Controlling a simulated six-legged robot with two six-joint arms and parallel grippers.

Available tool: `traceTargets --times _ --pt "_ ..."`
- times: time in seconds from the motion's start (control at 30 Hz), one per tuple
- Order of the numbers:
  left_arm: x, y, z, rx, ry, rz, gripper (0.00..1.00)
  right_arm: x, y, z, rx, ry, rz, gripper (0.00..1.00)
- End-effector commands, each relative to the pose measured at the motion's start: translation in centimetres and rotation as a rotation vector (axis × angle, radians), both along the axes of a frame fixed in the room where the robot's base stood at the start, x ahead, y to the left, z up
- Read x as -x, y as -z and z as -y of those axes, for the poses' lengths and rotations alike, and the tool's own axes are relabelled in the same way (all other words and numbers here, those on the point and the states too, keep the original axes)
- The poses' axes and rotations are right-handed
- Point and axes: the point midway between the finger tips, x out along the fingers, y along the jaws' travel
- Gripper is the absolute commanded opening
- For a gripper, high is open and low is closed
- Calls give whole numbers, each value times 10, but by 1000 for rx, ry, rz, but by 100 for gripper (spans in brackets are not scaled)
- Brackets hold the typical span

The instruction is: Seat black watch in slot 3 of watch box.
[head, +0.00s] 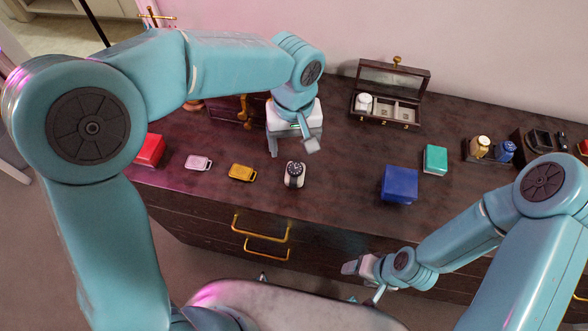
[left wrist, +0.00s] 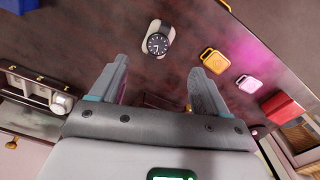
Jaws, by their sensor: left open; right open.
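The black watch (head: 294,168), with a dark round dial, is wrapped on a pale cushion and lies on the dresser top near its front edge. It also shows in the left wrist view (left wrist: 158,43), beyond the fingertips. The watch box (head: 365,120) stands open at the back, its lid raised. A pale watch (head: 364,101) sits in its leftmost compartment; the compartments to the right look empty. My left gripper (head: 292,148) is open and empty, behind the black watch and apart from it; both fingers show in the left wrist view (left wrist: 160,82). My right gripper (head: 364,281) is open and empty, in front of the dresser.
A blue box (head: 399,185) and a teal box (head: 435,159) stand right of the black watch. A yellow tag (head: 242,172), a pink tag (head: 198,162) and a red box (head: 150,150) lie left. A holder with gold (head: 480,146) and blue (head: 505,151) watches stands farther right.

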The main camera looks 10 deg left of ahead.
Motion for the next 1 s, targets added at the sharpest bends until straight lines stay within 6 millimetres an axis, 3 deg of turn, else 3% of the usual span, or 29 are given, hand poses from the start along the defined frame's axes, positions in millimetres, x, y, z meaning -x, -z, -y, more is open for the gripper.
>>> traceTargets --times 0.1,0.37,0.6,0.9,0.93,1.0 --pt "1 23 0 -1 1 -3 76 0 0 0 0 0 0 65" --pt "-2 45 -1 0 1 -3 76 0 -2 0 0 0 0 65" --pt "-5 82 -1 0 1 -3 76 0 -7 0 0 0 0 65" --pt "-6 89 -1 1 1 -1 76 0 -7 0 0 0 0 65" --pt "-6 89 -1 1 1 -1 69 0 -7 0 0 0 0 65" --pt "-6 89 -1 1 1 -1 46 0 -7 0 0 0 0 65"
